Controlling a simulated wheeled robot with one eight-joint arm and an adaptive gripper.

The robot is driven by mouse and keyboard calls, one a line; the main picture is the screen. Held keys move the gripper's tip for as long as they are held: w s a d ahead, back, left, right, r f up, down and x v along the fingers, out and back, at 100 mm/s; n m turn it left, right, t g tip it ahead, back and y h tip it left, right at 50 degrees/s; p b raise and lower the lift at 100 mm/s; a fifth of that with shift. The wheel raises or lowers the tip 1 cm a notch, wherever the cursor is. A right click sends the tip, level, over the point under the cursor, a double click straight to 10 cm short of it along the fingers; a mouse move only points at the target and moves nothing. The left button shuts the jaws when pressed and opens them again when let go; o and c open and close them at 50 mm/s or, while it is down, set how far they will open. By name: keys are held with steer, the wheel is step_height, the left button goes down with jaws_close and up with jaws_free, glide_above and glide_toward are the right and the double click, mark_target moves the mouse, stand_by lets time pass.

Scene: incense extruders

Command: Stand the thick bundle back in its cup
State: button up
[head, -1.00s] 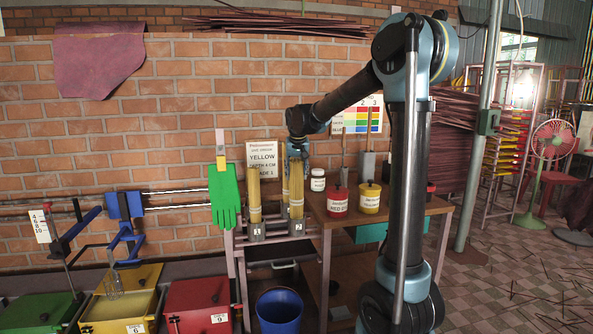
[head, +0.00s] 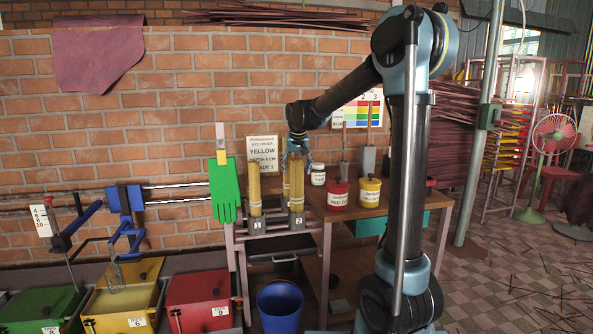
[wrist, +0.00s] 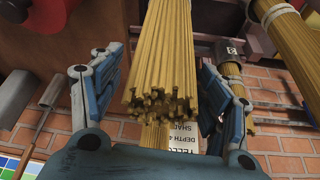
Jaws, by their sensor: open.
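A thick bundle of yellow sticks (head: 297,182) stands upright in the grey cup marked P2 (head: 297,220) on the small rack. In the wrist view the near bundle (wrist: 165,55) shows its blunt stick ends toward the camera, between my fingers. My gripper (head: 297,160) is open around its upper part, with gaps visible on both sides in the wrist view (wrist: 160,95). A second yellow bundle (head: 254,185) stands in the grey cup marked P1 (head: 257,226), to the left. The base of the near bundle is out of the wrist view.
A white jar (head: 318,175), red tin (head: 338,194) and yellow tin (head: 370,193) stand on the table to the right. A green glove (head: 223,190) hangs left. A blue bucket (head: 280,306) is below.

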steer(key=v, duration=1.2)
steer(key=shift+f, duration=0.1)
